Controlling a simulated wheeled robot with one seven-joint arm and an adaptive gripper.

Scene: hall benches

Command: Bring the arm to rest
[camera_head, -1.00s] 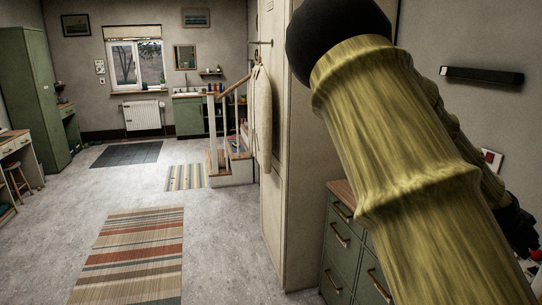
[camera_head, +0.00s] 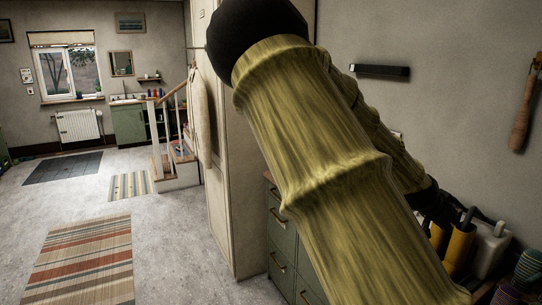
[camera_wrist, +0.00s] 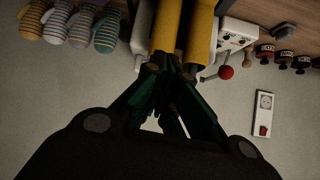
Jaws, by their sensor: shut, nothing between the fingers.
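My arm (camera_head: 320,170), with yellow-green sleeves and a black joint, crosses the head view from the top middle to the lower right. My gripper (camera_wrist: 176,75) shows in the wrist view with its dark green fingers together and nothing between them. Its tips overlap yellow upright objects (camera_wrist: 184,28) in the picture; I cannot tell whether they touch. In the head view the gripper end is dark and partly hidden behind the arm, near the yellow objects (camera_head: 458,248).
Knitted mittens (camera_wrist: 80,28), a white box with a red-knobbed lever (camera_wrist: 226,72) and several dark-red items (camera_wrist: 285,58) lie near the gripper. A wall socket (camera_wrist: 264,112) is close by. A green drawer cabinet (camera_head: 282,245) stands beside the arm. Floor around the striped rug (camera_head: 85,262) is clear.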

